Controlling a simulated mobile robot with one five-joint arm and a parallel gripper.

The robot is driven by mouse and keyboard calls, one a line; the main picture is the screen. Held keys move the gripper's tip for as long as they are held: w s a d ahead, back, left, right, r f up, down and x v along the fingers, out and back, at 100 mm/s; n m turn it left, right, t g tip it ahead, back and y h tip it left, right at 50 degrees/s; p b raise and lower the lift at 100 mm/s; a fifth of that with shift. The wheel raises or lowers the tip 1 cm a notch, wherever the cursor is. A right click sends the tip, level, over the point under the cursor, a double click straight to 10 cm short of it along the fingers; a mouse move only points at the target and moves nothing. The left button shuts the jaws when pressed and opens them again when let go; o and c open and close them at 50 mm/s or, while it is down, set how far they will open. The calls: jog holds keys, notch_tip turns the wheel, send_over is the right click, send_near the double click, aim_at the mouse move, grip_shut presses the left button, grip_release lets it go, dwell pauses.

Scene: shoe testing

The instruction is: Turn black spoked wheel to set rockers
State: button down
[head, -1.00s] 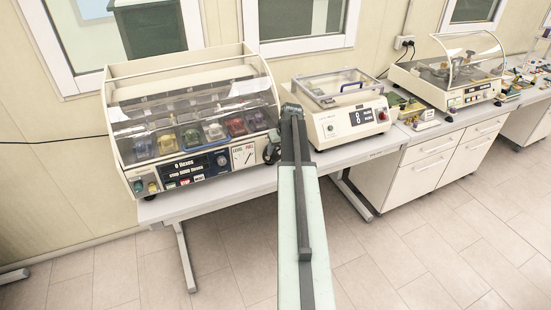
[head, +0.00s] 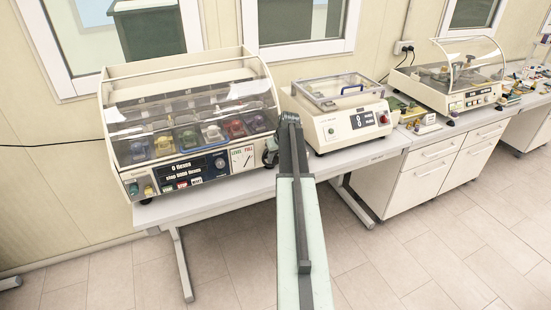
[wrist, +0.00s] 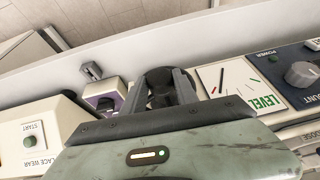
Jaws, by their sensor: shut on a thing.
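The black spoked wheel (wrist: 165,90) sits on the front of the cream machine, beside the white LEVEL/FULL dial (wrist: 235,85). In the wrist view my gripper (wrist: 163,80) has a finger on each side of the wheel and is shut on it. In the head view the wheel (head: 270,152) shows at the machine's right front corner, partly hidden by my arm. The dial (head: 242,158) has a slanted dark needle; its exact reading is too small to tell. The rockers carry a row of coloured shoes (head: 211,136) under the clear cover.
A display panel (head: 182,170) and buttons lie left of the dial.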

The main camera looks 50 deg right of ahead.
jog(key=shift+d, duration=0.1)
jog(key=shift+d+f+t+y+b, duration=0.2)
jog(key=shift+t+y+b, duration=0.25)
jog(key=shift+y, duration=0.45)
jog(key=y+b, duration=0.1)
jog(key=t+y+b, duration=0.1)
jog(key=m+b, duration=0.1)
jog(key=shift+s+d+f+y, duration=0.15)
jog(key=shift+d+f+y, duration=0.15)
jog(key=shift+y, duration=0.1)
jog(key=t+y+b, duration=0.1)
jog(key=y+b, duration=0.1)
jog(key=b, duration=0.1)
jog(key=shift+s+f+m, duration=0.1)
jog(key=shift+m, duration=0.2)
jog(key=shift+t+y+b, duration=0.45)
jog(key=shift+y+b, duration=0.15)
jog(key=shift+b, duration=0.3)
jog(key=shift+r, duration=0.2)
jog(key=c, duration=0.9)
grip_release()
jog(key=shift+c, duration=0.2)
jog(key=shift+r, duration=0.1)
